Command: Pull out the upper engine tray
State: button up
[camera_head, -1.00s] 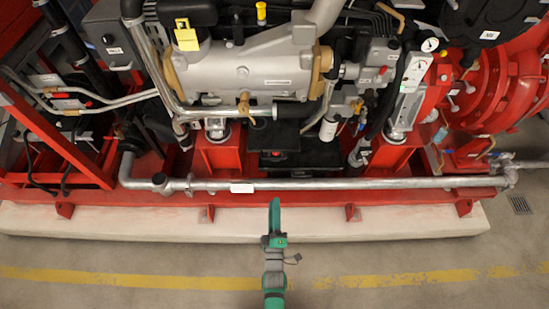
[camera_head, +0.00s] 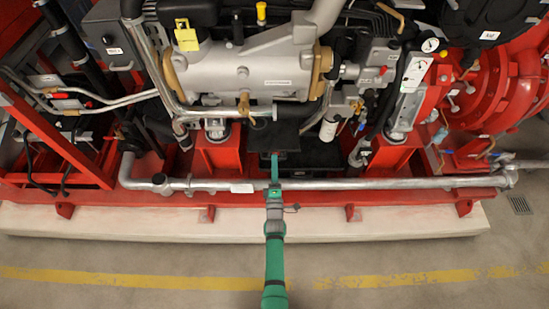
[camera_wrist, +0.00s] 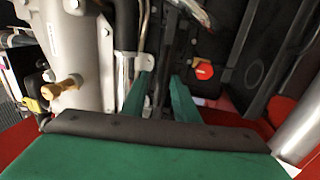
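Black boxy tray parts, the upper engine tray (camera_head: 292,134) among them, sit under the grey engine between two red mounts. I cannot tell clearly where the upper tray ends and the lower one begins. My green gripper (camera_head: 275,157) reaches over the silver pipe, its tip in front of the trays. In the wrist view my gripper (camera_wrist: 162,78) has its two fingers apart, with dark parts beyond and between them. A red knob (camera_wrist: 203,70) on a dark part is just right of the right finger. No clear contact shows.
The silver pipe (camera_head: 330,184) runs across the front, below my arm. The grey engine block (camera_head: 240,70) is above. Red mounts (camera_head: 222,153) stand beside the trays. The floor (camera_head: 150,255) in front is clear.

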jog(key=shift+w+r, duration=0.15)
jog(key=shift+w, duration=0.55)
jog(key=shift+w+r, duration=0.1)
jog(key=shift+w, duration=0.55)
